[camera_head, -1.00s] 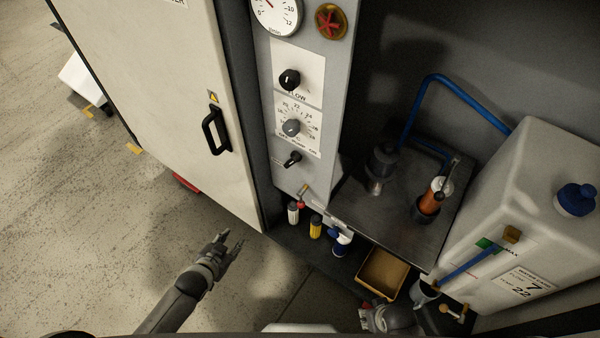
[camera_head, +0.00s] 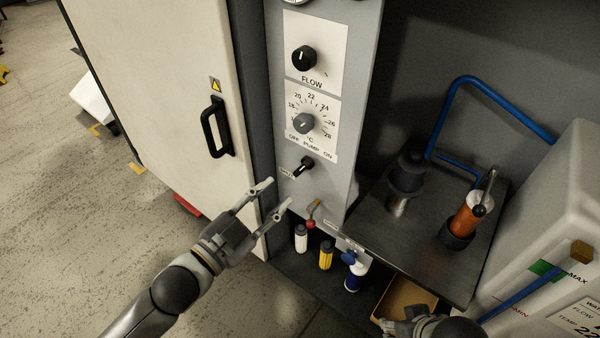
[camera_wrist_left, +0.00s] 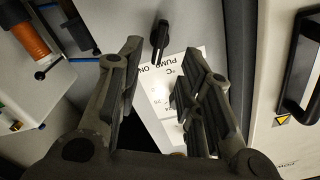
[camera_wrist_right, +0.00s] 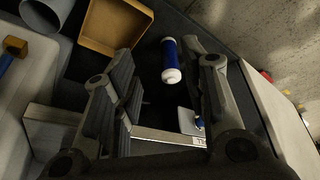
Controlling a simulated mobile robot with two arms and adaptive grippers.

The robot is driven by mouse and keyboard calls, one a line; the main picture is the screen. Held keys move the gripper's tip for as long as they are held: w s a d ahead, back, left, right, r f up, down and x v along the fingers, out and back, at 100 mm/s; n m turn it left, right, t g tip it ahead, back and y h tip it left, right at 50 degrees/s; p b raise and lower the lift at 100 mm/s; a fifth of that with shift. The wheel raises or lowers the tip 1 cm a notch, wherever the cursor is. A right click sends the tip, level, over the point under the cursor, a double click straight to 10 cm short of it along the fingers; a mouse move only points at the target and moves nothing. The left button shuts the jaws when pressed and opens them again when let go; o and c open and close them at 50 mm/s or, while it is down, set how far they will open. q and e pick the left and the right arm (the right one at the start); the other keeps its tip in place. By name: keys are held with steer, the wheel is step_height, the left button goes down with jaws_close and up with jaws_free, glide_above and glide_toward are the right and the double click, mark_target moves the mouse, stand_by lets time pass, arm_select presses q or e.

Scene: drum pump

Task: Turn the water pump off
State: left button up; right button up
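The pump switch (camera_head: 304,166) is a black knob with a pale pointer line, low on the grey control panel (camera_head: 345,185), under the words OFF, PUMP and ON. It also shows in the left wrist view (camera_wrist_left: 160,35), beyond and between my fingers. My left gripper (camera_head: 280,198) is open and empty, a little below and left of the switch, not touching it. My right gripper (camera_head: 418,325) is low at the bottom edge in the head view, partly cut off. In the right wrist view its fingers (camera_wrist_right: 165,85) are apart, with nothing between them.
Above the switch are the temperature knob (camera_head: 303,123) and the flow knob (camera_head: 304,58). A white cabinet door with a black handle (camera_head: 214,128) is at left. Bottles (camera_head: 326,255), a metal shelf (camera_head: 420,235), an orange cylinder (camera_head: 466,213) and a tan box (camera_head: 408,298) are at right.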

mark_target(298, 172)
arm_select(q)
steer(key=b+x, duration=0.1)
steer(key=x, duration=0.7)
steer(key=shift+w+d, duration=0.15)
steer(key=shift+w, duration=0.15)
steer(key=shift+w+d+b, duration=0.3)
steer(key=shift+w+d, duration=0.15)
steer(key=shift+w, duration=0.05)
arm_select(e)
steer(key=w+a+r+t+y, duration=0.1)
steer(key=w+a+r+t, duration=0.1)
steer(key=w, duration=0.6)
steer(key=shift+a+r+t, duration=0.25)
steer(key=shift+r+t, duration=0.2)
steer(key=shift+t, duration=0.65)
arm_select(q)
steer(key=c, duration=0.7)
